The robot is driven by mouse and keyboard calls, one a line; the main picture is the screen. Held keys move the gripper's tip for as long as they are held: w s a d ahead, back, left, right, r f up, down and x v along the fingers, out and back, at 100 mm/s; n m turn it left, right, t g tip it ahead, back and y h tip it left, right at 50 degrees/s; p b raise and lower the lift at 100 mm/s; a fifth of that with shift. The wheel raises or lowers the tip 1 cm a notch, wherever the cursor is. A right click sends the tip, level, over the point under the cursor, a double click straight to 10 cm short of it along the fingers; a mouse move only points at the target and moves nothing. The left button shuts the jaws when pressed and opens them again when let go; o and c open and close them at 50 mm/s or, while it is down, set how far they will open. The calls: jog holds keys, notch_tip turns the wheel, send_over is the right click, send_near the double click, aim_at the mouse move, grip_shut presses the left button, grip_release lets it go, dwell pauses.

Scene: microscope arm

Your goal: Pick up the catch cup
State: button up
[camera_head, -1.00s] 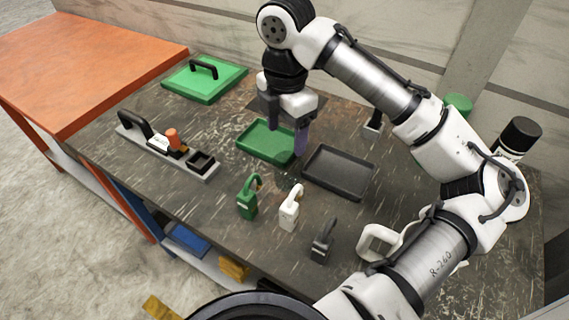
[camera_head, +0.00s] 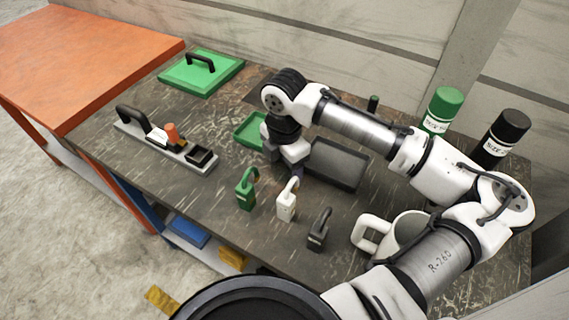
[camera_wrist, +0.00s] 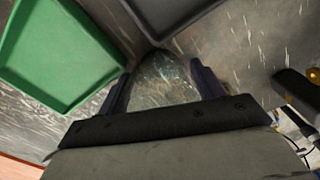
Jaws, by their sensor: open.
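A clear, glassy rounded object, which looks like the catch cup (camera_wrist: 163,68), shows between my fingers in the wrist view, near the corners of the green and black trays. It is faint, and I cannot tell its exact rim. In the head view it is hidden by my gripper (camera_head: 286,170). My gripper is low over the bench, pointing down, between the two trays. In the wrist view my gripper (camera_wrist: 163,85) is open, with one dark finger on each side of the clear object. I cannot tell whether either finger touches it.
The green tray (camera_head: 246,131) and black tray (camera_head: 341,165) flank my gripper. Green, white and black padlock-like pieces (camera_head: 286,203) stand in front. A white mug (camera_head: 369,238) is at right, partly behind my arm. Green and black cylinders (camera_head: 443,108) stand at the back right.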

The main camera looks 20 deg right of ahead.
jog(key=c, duration=0.8)
notch_tip(320, 180, up, 20)
jog(key=shift+s+f+b, duration=0.1)
jog(key=shift+b, duration=0.7)
